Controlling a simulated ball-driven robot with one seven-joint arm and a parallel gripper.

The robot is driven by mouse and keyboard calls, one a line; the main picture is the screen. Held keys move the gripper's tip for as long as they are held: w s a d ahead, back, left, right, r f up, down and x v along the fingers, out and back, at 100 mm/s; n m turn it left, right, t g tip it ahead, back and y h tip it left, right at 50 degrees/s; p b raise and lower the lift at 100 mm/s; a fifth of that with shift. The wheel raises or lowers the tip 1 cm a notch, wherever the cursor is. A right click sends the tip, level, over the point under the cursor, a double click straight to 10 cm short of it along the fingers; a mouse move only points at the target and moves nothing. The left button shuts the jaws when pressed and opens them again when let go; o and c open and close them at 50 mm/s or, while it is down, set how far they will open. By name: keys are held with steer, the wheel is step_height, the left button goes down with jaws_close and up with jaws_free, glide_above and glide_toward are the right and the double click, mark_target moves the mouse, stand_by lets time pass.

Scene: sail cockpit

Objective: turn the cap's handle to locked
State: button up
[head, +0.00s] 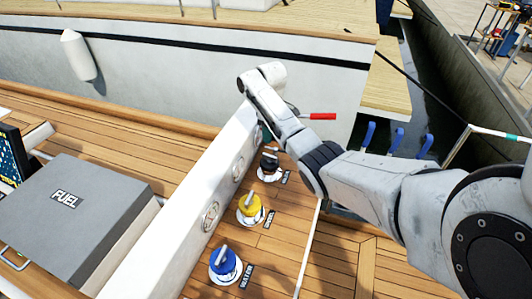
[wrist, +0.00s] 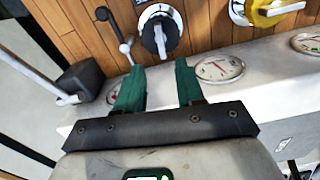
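Three deck caps with raised handles stand in a row in the head view: a blue cap (head: 223,263), a yellow cap (head: 249,207) and a black cap (head: 269,164). In the wrist view, the black cap (wrist: 160,34) lies just beyond my gripper (wrist: 158,75), its pale handle running roughly up and down the picture. The yellow cap (wrist: 272,10) shows at the top right. My gripper's two green fingers are apart, with nothing between them, and do not appear to touch the cap. In the head view my arm largely hides the gripper.
A white coaming with round gauges (head: 210,216) runs beside the caps; one gauge (wrist: 218,68) is close to the right finger. A grey FUEL box (head: 100,205) sits at left. A red-handled lever (head: 320,116) is beyond my arm.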

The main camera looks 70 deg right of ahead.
mark_target(270, 158)
step_height(270, 158, down, 10)
stand_by(0.5)
jaws_close()
stand_by(0.3)
